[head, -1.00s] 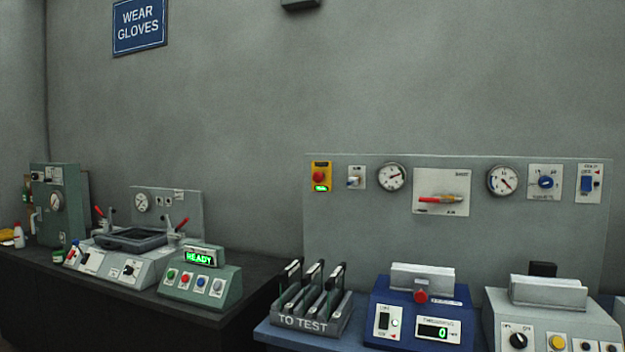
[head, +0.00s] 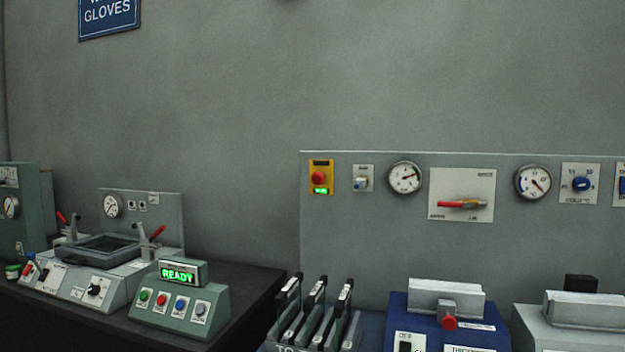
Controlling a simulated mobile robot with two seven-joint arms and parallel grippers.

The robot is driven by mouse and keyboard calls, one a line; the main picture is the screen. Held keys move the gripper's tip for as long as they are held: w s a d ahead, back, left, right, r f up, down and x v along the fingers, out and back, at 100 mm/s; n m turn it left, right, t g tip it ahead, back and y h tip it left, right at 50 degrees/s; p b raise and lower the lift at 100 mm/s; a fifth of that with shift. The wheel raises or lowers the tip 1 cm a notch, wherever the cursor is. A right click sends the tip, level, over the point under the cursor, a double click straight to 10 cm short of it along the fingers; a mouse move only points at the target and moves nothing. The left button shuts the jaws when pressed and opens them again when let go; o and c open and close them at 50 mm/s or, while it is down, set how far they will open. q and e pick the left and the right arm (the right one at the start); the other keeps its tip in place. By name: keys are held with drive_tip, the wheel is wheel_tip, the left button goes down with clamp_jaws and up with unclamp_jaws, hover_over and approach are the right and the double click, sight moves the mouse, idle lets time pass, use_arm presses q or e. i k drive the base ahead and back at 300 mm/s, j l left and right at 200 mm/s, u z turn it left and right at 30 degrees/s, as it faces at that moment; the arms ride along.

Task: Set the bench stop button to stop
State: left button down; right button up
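The bench stop button (head: 319,178) is a red knob on a small yellow plate at the left end of the grey back panel. A small green lit display (head: 320,190) shows just below the knob; its text is too small to read surely. Neither of my grippers is in the head view, and nothing touches the button.
Right of the button are a small switch (head: 362,180), a gauge (head: 405,177) and a red-handled lever (head: 460,203). Below stand a slotted rack (head: 312,318) and a blue machine (head: 447,322) with a red knob. A green box reading READY (head: 180,300) stands left. Space before the button looks clear.

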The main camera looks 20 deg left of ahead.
sight(318, 178)
drive_tip(key=i+j, duration=0.2)
drive_tip(key=i+j+z, duration=0.15)
drive_tip(key=j, duration=0.25)
drive_tip(key=i+j, duration=0.2)
drive_tip(key=j, duration=0.15)
drive_tip(key=i+j+z, duration=0.1)
drive_tip(key=j, duration=0.2)
drive_tip(key=i, duration=0.1)
